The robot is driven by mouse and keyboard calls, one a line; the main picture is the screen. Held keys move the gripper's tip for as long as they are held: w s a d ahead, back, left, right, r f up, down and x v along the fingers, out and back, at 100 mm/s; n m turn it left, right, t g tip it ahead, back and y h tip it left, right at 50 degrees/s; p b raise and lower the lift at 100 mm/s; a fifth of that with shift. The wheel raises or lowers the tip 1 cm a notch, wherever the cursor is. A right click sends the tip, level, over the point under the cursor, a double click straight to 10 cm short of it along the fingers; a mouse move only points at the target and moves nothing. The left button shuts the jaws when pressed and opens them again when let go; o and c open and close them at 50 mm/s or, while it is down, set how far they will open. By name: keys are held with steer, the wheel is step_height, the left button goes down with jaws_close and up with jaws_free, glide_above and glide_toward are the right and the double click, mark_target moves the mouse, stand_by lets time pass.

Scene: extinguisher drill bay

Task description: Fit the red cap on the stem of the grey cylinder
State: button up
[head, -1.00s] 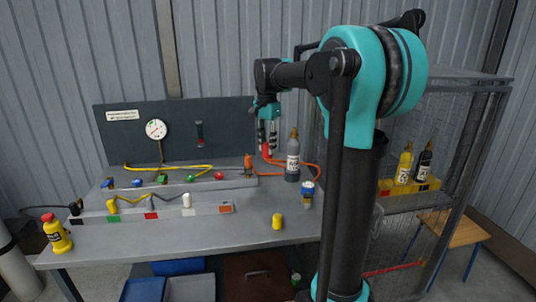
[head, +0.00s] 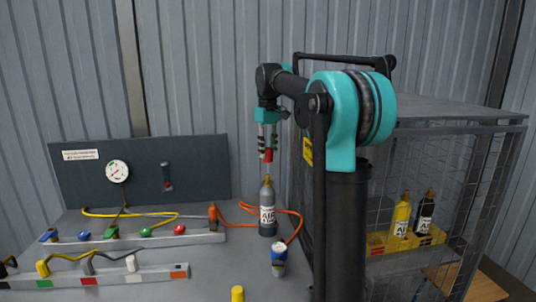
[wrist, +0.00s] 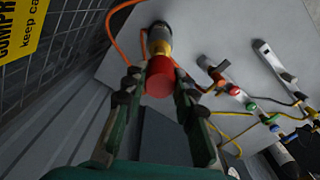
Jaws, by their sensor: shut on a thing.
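The red cap (head: 268,156) is between the fingertips of my gripper (head: 267,148), which is shut on it. The grey cylinder (head: 267,217) stands upright on the bench, with a brass stem (head: 267,181) on top and a white "AIR" label. In the head view the cap is above the stem with a small gap. In the wrist view the cap (wrist: 159,79) overlaps the brass neck of the cylinder (wrist: 156,45) and hides the stem tip. I cannot tell there how well they line up.
An orange hose (head: 292,216) loops around behind the cylinder. A valve rail (head: 150,241) and gauge panel (head: 140,172) are at left. A mesh cage (head: 455,165) with yellow and black bottles is at right.

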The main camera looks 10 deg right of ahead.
mark_target(268, 159)
steer(key=shift+f, duration=1.95)
steer(key=shift+f, duration=0.75)
steer(key=shift+f, duration=0.35)
steer(key=shift+f, duration=1.1)
stand_by(0.8)
steer(key=o, duration=0.9)
steer(key=shift+r, duration=0.1)
